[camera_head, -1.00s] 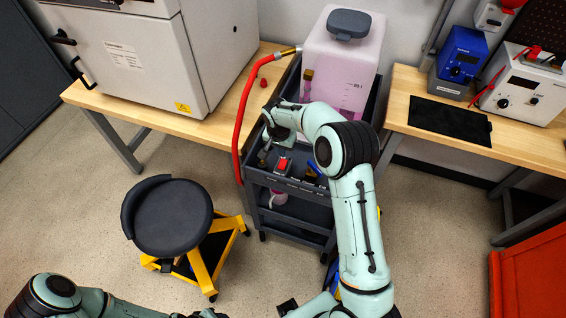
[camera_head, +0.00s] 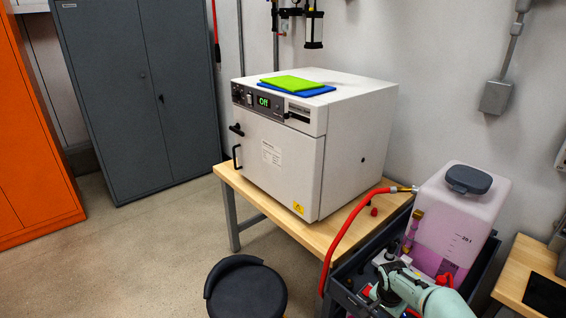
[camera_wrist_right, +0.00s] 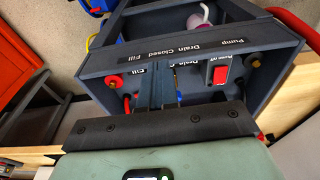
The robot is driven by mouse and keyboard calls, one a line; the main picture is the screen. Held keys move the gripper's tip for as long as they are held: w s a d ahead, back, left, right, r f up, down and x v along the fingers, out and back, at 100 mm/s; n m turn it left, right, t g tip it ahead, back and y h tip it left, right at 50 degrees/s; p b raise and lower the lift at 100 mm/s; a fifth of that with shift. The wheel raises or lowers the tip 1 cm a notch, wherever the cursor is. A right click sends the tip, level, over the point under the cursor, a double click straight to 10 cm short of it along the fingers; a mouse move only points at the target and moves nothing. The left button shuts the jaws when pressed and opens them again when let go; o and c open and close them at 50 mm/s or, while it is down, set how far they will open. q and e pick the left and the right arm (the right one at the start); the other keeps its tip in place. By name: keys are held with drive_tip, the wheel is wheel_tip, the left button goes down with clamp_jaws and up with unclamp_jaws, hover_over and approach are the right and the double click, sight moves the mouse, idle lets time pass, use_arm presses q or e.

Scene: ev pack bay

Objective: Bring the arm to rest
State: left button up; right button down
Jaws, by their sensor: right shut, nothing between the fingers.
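My right arm (camera_head: 425,294) shows in the head view at the lower right, over the dark cart beside the pink tank. Its fingers cannot be made out there. In the right wrist view my right gripper (camera_wrist_right: 154,72) is shut and empty, its fingers in front of the cart's labelled control panel (camera_wrist_right: 112,72). I cannot tell whether the fingertips touch the panel. A red switch (camera_wrist_right: 220,73) is to the right of the fingers and a red knob (camera_wrist_right: 113,82) to the left. My left gripper is not in view.
The pink tank (camera_head: 450,225) stands on the cart (camera_head: 343,292), with a red hose (camera_head: 340,235) curving down. A white oven (camera_head: 290,160) sits on a wooden bench (camera_head: 262,207). A dark stool (camera_head: 245,290) stands in front. The floor at left is clear.

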drive_tip(key=s+a+f+n+g+y, duration=0.1)
drive_tip(key=s+a+f+n+y, duration=0.1)
drive_tip(key=s+a+f, duration=0.45)
drive_tip(key=s+a+f+n+y, duration=0.25)
drive_tip(key=s+f, duration=0.45)
drive_tip(key=f, duration=0.4)
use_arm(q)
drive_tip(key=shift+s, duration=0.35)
use_arm(e)
drive_tip(key=s+a+f, duration=0.2)
drive_tip(key=s+a, duration=0.2)
drive_tip(key=s, duration=0.6)
drive_tip(key=s+a+f+n, duration=0.1)
drive_tip(key=s+a, duration=0.3)
drive_tip(key=s, duration=0.7)
drive_tip(key=shift+s+f+g+y, duration=0.2)
drive_tip(key=shift+f+g+y, duration=0.2)
drive_tip(key=shift+f, duration=0.25)
drive_tip(key=c, duration=1.8)
unclamp_jaws()
drive_tip(key=shift+a+n, duration=0.1)
drive_tip(key=shift+n, duration=0.15)
